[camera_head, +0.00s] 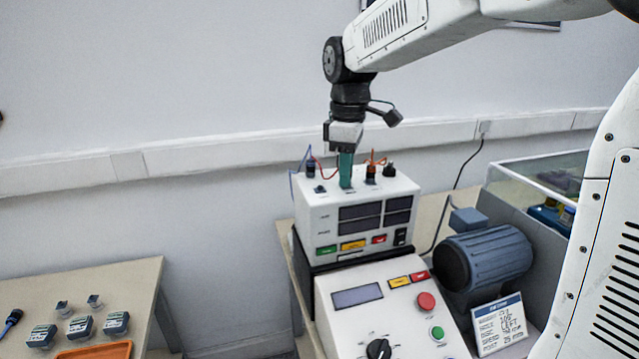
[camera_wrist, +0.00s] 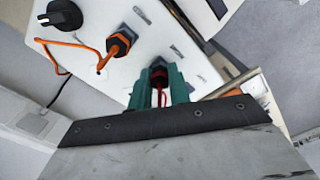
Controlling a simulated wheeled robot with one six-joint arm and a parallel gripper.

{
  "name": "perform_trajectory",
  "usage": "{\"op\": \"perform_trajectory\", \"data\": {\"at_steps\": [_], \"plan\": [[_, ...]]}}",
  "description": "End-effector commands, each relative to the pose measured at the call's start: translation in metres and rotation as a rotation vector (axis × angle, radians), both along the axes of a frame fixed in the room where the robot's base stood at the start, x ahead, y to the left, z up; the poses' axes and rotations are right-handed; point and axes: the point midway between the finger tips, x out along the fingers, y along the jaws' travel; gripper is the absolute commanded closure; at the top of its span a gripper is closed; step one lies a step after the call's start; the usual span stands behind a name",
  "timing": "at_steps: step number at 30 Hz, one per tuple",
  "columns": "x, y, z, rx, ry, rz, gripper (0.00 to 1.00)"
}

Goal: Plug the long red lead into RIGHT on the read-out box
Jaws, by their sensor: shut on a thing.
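The read-out box (camera_head: 325,215) is a white box with dark displays on its front and sockets on top; its top fills much of the wrist view (camera_wrist: 115,80). My gripper (camera_head: 346,172), with green fingers, points down at the middle of that top. In the wrist view the gripper (camera_wrist: 159,88) is shut on a dark plug with a red wire, the red lead (camera_wrist: 158,80). The plug's tip is at the box top, but I cannot tell whether it is seated. The fingers hide the plug in the head view. I cannot read the socket labels.
An orange lead's plug (camera_wrist: 119,42) and a black knob (camera_wrist: 62,16) stand beside the held plug. A blue lead's plug (camera_head: 310,165) stands on the other side. A control panel (camera_head: 385,310), blue motor (camera_head: 485,262) and side table (camera_head: 125,285) are nearby.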

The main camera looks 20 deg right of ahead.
Motion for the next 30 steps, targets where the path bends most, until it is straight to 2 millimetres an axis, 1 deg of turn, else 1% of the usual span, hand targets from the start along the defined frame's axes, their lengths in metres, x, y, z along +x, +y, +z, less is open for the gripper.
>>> {"op": "perform_trajectory", "data": {"at_steps": [3,5,12,18,23,24,25,26,30], "plan": [[-0.0003,-0.0001,-0.0004,0.0,0.001,-0.111,1.0],[-0.0003,-0.0001,-0.0004,0.0,0.001,-0.138,1.0],[-0.0003,-0.0001,-0.0004,0.0,0.001,-0.147,1.0],[-0.0003,-0.0001,-0.0004,0.0,0.001,-0.26,1.0],[-0.0003,-0.0001,-0.0004,0.0,0.001,-0.262,1.0],[-0.0003,-0.0001,-0.0004,0.0,0.001,-0.262,0.71],[-0.0003,-0.0001,-0.0004,0.0,0.001,-0.262,0.62],[-0.0003,-0.0001,-0.0004,0.0,0.001,-0.261,0.56],[-0.0001,0.0,-0.0002,0.0,0.001,-0.261,0.56]]}}
